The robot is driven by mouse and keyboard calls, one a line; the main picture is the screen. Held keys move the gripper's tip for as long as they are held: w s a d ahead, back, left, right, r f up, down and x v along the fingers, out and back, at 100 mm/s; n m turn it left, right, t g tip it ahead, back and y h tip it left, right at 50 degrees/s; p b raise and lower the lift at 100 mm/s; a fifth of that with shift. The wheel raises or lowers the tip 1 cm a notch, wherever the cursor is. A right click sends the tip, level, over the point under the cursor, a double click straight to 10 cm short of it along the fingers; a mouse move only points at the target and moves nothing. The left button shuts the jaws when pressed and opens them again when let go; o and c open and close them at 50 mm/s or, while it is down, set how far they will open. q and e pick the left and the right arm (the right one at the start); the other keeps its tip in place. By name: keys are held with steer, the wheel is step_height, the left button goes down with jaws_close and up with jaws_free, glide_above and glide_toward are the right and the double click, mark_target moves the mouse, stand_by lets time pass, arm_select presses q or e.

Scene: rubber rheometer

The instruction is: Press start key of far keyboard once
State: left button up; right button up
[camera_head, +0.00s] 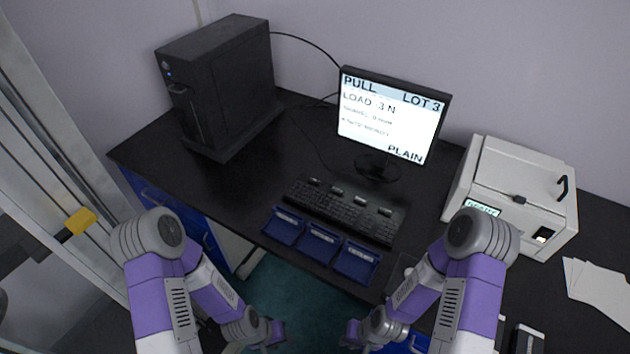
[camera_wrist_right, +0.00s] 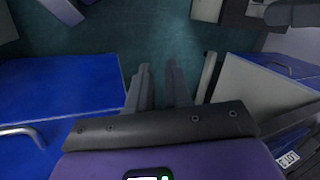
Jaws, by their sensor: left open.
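A black keyboard (camera_head: 345,208) lies on the dark desk in front of the monitor. Several small raised pieces with light labels stand along its back edge. I cannot read which key is the start key. My left gripper (camera_head: 277,333) is open, low in front of the desk, well away from the keyboard. My right gripper (camera_head: 352,333) is also low in front of the desk, below and apart from the keyboard. In the right wrist view its two fingers (camera_wrist_right: 159,88) stand a little apart with nothing between them, over the floor.
Three blue trays (camera_head: 320,244) line the desk's front edge before the keyboard. The monitor (camera_head: 390,118) reads "PULL", "LOT 3", "LOAD 3 N" and "PLAIN". A black computer tower (camera_head: 222,90) stands left. A white machine (camera_head: 515,190) and papers (camera_head: 597,290) are right. The desk left of the keyboard is clear.

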jaws_close()
stand_by(1.4)
arm_select(q)
jaws_close()
